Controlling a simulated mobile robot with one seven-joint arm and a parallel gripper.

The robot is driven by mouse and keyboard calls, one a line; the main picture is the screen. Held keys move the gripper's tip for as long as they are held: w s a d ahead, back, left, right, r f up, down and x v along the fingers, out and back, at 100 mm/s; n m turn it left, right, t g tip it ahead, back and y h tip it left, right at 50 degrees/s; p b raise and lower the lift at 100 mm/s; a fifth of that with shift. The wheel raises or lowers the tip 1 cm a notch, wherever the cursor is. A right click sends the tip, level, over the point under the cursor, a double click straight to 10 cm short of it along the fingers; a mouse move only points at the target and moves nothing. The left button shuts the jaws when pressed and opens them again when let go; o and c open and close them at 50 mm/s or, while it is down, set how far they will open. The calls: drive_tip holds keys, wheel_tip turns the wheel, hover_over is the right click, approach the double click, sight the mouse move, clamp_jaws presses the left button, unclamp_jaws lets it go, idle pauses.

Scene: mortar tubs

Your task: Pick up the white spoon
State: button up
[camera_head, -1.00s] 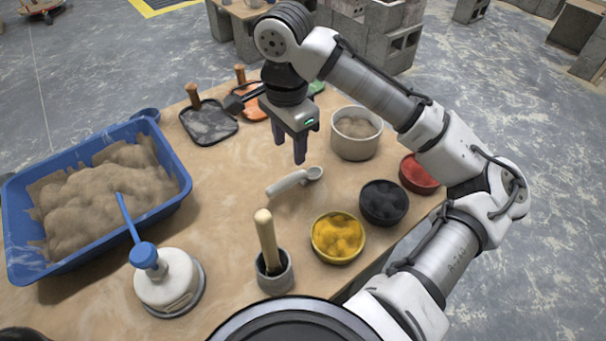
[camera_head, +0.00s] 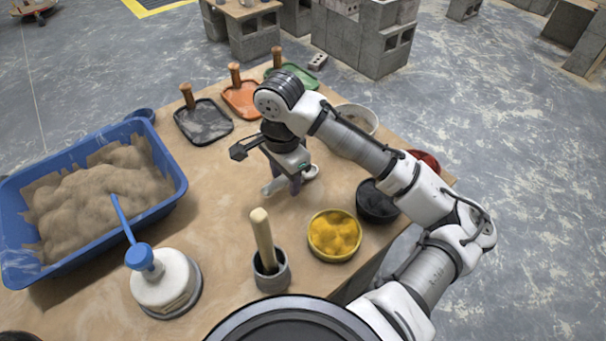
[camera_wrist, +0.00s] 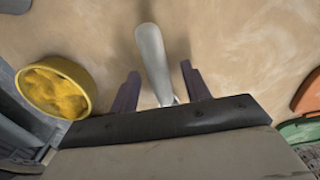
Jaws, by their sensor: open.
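The white spoon (camera_head: 272,187) lies on the wooden table, partly hidden behind my gripper in the head view; its bowl end (camera_head: 311,171) shows to the right of the fingers. In the wrist view the spoon's handle (camera_wrist: 153,60) runs up the picture between my two fingers, and its lower part is hidden by the gripper body. My gripper (camera_wrist: 160,85) is open, with one finger on each side of the handle and a visible gap to each. It also shows low over the table in the head view (camera_head: 296,186). I cannot tell its exact height.
A yellow powder bowl (camera_head: 334,235), a black bowl (camera_head: 377,203) and a whitish tub (camera_head: 357,120) stand to the right. A mortar and pestle (camera_head: 270,272) stands in front. A blue sand tray (camera_head: 170,200) is at left. Handled trays (camera_head: 203,124) lie behind.

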clamp_jaws()
idle(0.5)
